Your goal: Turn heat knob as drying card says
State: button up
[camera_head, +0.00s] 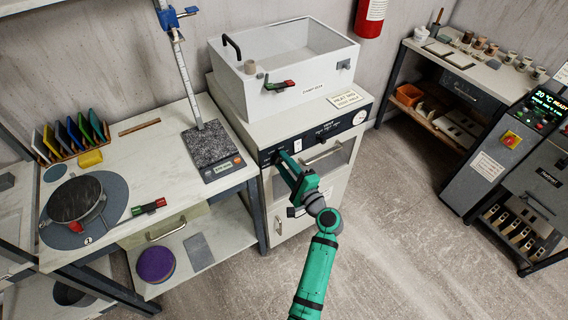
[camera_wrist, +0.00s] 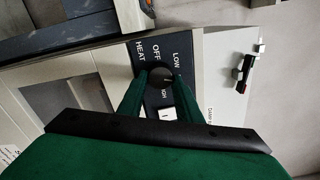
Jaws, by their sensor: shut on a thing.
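The heat knob (camera_wrist: 161,77) is a small dark round knob on a black panel. In the wrist view the words HEAT, OFF and LOW show around it, and another label is partly covered. My gripper (camera_wrist: 162,82) has its two green fingers on either side of the knob and is shut on it. In the head view my gripper (camera_head: 283,158) reaches the left end of the cabinet's black control panel (camera_head: 330,129) and hides the knob. A cream card (camera_head: 345,99) with print lies on the cabinet top; its text is too small to read.
A white sink (camera_head: 285,60) stands on the cabinet. A dark kiln-like unit (camera_head: 490,150) stands at right. The floor between is clear.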

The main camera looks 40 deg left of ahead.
jog(key=shift+f+m, duration=0.1)
jog(key=shift+m, duration=0.9)
jog(key=o, duration=1)
jog(key=v, duration=1.1)
jog(key=shift+f, duration=0.1)
